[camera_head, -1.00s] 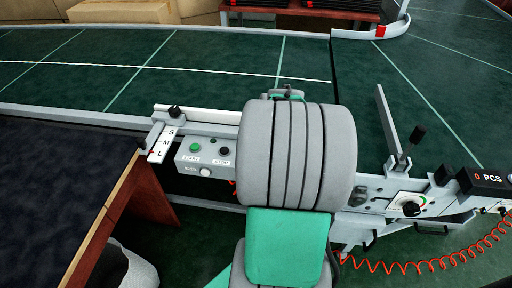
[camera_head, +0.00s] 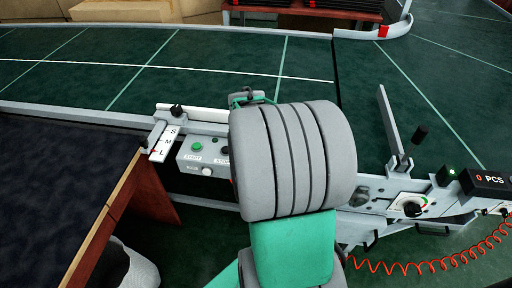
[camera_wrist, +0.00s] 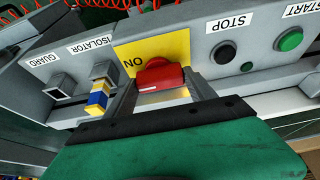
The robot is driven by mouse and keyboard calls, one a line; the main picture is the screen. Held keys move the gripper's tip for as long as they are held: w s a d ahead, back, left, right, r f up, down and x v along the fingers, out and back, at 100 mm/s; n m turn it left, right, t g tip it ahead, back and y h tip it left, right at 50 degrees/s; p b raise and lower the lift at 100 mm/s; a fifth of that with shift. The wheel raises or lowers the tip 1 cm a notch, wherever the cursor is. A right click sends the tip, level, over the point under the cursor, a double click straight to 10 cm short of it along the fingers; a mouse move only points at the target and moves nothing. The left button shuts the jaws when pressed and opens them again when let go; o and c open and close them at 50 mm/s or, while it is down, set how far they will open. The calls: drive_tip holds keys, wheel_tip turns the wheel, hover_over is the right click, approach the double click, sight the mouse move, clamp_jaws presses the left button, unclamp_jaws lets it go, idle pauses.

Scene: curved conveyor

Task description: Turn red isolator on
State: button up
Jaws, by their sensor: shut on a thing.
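The red isolator knob (camera_wrist: 160,77) sits on a yellow plate (camera_wrist: 133,49) marked ON, in the wrist view. The knob's grip bar lies roughly across the picture. My gripper (camera_wrist: 162,94) is shut on the knob, with a finger on either side of it. Parts of the fingertips are hidden behind the knob. In the head view my grey and green arm covers the isolator and the gripper.
A black STOP button (camera_wrist: 225,53) and a green START button (camera_wrist: 289,39) are close to the right of the knob. Left of it are the blue-yellow isolator connector (camera_wrist: 98,98) and the guard socket (camera_wrist: 63,86). A green lamp (camera_head: 452,172) glows beside the counter (camera_head: 487,180).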

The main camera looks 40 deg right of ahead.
drive_tip(key=shift+s, duration=0.1)
idle(0.3)
drive_tip(key=o, duration=1.4)
drive_tip(key=shift+p+v, duration=0.35)
drive_tip(key=shift+v, duration=3.55)
